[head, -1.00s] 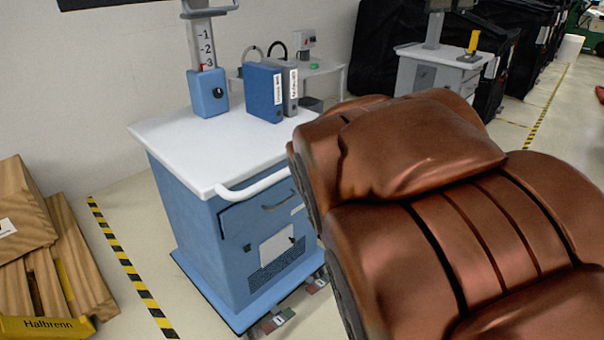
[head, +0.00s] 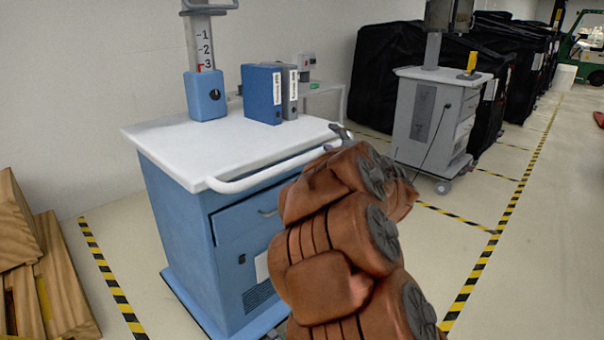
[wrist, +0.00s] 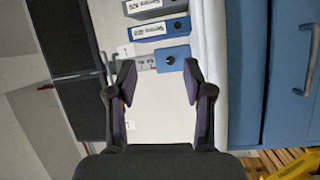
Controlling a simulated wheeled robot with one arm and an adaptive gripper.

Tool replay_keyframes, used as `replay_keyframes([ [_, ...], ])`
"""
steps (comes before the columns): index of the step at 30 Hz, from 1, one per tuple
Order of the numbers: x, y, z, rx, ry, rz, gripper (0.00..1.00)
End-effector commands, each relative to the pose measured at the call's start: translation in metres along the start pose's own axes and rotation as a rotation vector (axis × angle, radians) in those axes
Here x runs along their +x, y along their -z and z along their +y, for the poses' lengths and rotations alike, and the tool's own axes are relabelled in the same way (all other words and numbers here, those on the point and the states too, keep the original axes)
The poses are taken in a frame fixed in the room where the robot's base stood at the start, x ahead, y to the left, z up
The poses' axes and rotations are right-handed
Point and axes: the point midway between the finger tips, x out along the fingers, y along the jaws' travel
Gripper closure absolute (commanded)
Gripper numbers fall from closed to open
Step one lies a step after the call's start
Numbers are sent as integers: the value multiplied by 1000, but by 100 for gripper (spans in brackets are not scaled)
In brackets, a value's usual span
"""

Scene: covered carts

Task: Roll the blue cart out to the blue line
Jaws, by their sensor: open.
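The blue cart (head: 190,235) stands by the wall with a white top (head: 215,145). Its white bar handle (head: 265,171) runs along the front edge of the top. Two binders (head: 263,94) and a blue-based post (head: 206,95) stand on top. My gripper (head: 342,131) is at the right end of the handle, partly hidden behind my arm. In the wrist view my gripper (wrist: 160,78) is open and empty over the white top, with the handle (wrist: 216,60) beside its right finger. Contact cannot be told. The blue line is not in view.
A grey cart (head: 425,120) stands back right, before black-covered carts (head: 505,60). Wooden crates (head: 40,265) sit at the left. Yellow-black tape (head: 112,285) marks the floor on both sides. Open floor (head: 545,240) lies at the right.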

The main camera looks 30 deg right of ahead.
Motion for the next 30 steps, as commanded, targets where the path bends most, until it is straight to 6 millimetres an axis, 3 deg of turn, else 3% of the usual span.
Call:
replay_keyframes([
  [1,0,-4,-21,-23,-4,50,48],
  [3,-2,0,-37,-56,-14,134,48],
  [9,-14,12,-73,-102,-44,329,48],
  [12,-20,16,-82,-109,-57,389,48],
  [20,-20,24,-86,-114,-69,439,48],
  [30,17,42,-86,-113,-67,438,48],
])
